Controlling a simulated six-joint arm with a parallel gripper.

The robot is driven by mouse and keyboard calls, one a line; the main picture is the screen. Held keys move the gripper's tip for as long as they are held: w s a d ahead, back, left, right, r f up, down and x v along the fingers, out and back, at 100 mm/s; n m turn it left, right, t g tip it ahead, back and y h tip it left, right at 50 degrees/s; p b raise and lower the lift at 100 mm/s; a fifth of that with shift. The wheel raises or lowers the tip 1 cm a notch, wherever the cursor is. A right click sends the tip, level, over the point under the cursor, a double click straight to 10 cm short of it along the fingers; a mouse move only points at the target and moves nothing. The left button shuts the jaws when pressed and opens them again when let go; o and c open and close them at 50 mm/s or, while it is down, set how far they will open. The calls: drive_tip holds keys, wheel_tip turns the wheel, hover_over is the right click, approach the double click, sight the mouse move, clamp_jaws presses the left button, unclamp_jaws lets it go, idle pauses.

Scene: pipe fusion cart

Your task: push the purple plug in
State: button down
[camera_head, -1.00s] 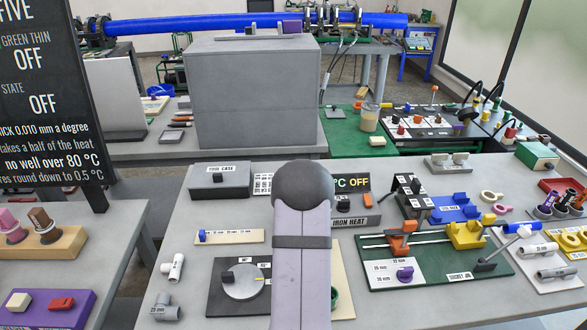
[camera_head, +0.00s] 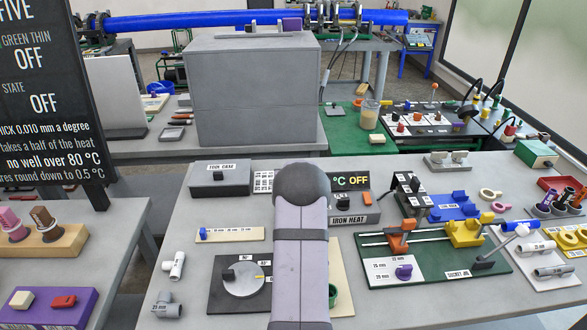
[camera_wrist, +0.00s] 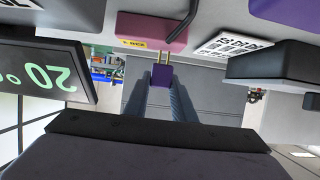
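A purple plug (camera_wrist: 161,78) with two brass prongs shows in the middle of the wrist view. My gripper (camera_wrist: 161,90) has its two grey fingers on either side of the plug and is shut on it. The prongs point at a pink block (camera_wrist: 150,32) with a yellow label, and their tips meet its lower edge in the picture. I cannot tell whether they are touching it or have entered it. In the head view my own arm hides the gripper, the plug and the pink block.
In the wrist view a dark display (camera_wrist: 42,75) stands at the left and a dark box (camera_wrist: 275,62) at the right of the fingers. In the head view, a tool case (camera_head: 220,180), a dial plate (camera_head: 240,285) and a green fixture (camera_head: 435,258) surround my arm.

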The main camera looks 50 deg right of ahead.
drive_tip(key=shift+f+b, duration=1.4)
drive_tip(key=shift+b, duration=0.05)
drive_tip(key=c, duration=1.5)
unclamp_jaws()
drive_tip(key=shift+r, duration=0.1)
drive_tip(key=shift+b+v, duration=0.8)
drive_tip(key=shift+v, duration=2.85)
